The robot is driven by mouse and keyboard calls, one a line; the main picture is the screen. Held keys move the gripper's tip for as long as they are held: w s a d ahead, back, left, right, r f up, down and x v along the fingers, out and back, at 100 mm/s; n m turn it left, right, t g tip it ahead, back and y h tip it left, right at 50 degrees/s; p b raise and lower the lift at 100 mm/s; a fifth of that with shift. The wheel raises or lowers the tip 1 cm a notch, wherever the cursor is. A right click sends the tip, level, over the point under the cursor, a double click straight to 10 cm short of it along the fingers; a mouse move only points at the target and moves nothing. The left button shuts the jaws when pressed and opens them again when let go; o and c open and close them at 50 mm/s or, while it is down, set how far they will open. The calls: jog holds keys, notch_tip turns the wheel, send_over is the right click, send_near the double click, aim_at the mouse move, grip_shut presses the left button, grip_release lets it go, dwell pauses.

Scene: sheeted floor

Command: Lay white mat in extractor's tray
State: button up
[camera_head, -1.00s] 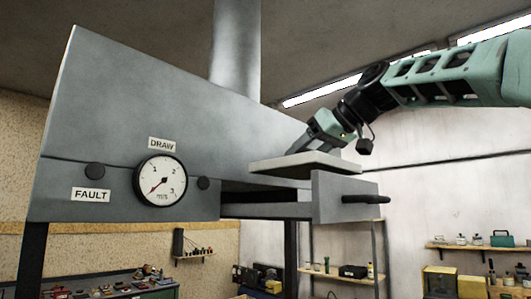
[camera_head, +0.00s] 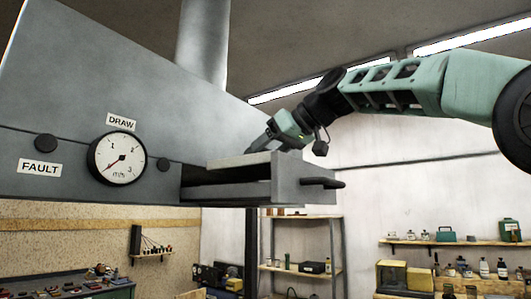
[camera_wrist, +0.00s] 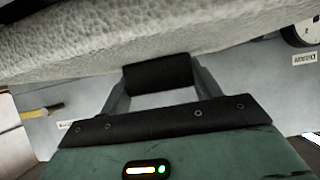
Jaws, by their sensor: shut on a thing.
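The extractor (camera_head: 90,90) is a large grey hood at the left of the head view, with its tray (camera_head: 230,193) pulled out at lower right. The tray has a grey front panel (camera_head: 303,170) and a dark handle (camera_head: 322,183). The white mat (camera_head: 238,160) shows as a pale edge at the tray's rim, partly hidden behind the front panel. My gripper (camera_head: 258,147) is shut on the mat from above. In the wrist view the pale, textured mat (camera_wrist: 130,40) spans the top, against a dark finger pad (camera_wrist: 160,75). I cannot tell whether the mat touches the tray floor.
A round gauge (camera_head: 117,158) with DRAW and FAULT labels and dark knobs is on the hood front. A shelf rack (camera_head: 300,265) stands below and behind the tray. Wall shelves (camera_head: 455,243) with bottles and boxes are at the right. Air right of the handle is clear.

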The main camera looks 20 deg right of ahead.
aim_at(266, 173)
jog(key=shift+f+b, duration=2.4)
jog(key=shift+f, duration=0.4)
jog(key=o, duration=1.1)
jog(key=shift+b+v, duration=0.5)
jog(key=shift+v, duration=0.6)
jog(key=b+v, duration=0.1)
jog(key=v, duration=1.4)
jog(key=shift+s, duration=0.2)
